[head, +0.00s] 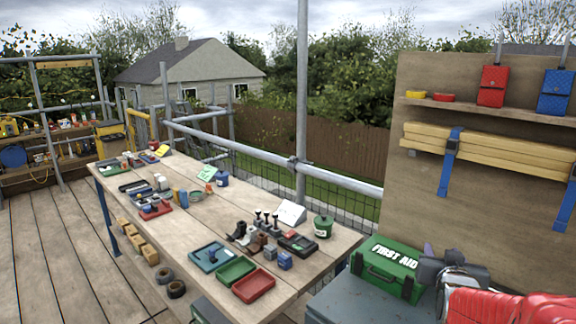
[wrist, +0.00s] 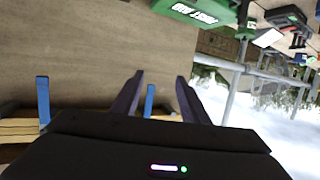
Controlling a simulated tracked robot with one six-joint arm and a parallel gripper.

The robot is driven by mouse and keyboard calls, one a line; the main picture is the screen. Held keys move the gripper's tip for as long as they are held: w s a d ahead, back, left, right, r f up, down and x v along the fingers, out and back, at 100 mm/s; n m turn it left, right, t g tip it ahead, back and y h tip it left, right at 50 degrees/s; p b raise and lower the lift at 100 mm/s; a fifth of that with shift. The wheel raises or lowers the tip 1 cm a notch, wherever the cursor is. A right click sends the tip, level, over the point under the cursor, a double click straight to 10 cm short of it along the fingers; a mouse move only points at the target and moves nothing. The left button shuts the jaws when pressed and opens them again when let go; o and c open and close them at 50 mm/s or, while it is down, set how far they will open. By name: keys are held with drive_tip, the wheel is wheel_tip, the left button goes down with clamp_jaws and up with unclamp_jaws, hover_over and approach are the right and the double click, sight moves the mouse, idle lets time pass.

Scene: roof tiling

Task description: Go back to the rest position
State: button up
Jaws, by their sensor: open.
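My gripper (wrist: 160,92) shows in the wrist view as two dark fingers standing apart, with nothing held between them. The wrist picture is upside down, and the wooden panel fills the space beyond the fingers. In the head view my red arm is at the lower right, with its dark wrist part beside the green first aid box (head: 388,268). The fingertips cannot be made out there. The first aid box also shows at the top of the wrist view (wrist: 200,12).
A long wooden table (head: 325,245) holds trays, small parts and a green pot (head: 323,226). The wooden panel (head: 480,215) at right carries strapped timber (head: 490,153) and a shelf with red (head: 492,86) and blue (head: 556,92) pouches. Scaffold poles (head: 302,100) stand behind the table.

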drive_tip(key=s+a+n+g+y, duration=0.2)
drive_tip(key=s+a+y, duration=0.1)
drive_tip(key=a, duration=0.8)
drive_tip(key=s+a+f+n+g+y, duration=0.3)
drive_tip(key=s+a+f+g, duration=0.1)
drive_tip(key=s+a, duration=1.1)
drive_tip(key=s+g, duration=0.1)
drive_tip(key=s, duration=0.3)
drive_tip(key=shift+s+g+y, duration=0.15)
drive_tip(key=shift+g+y, duration=0.15)
drive_tip(key=shift+y, duration=0.1)
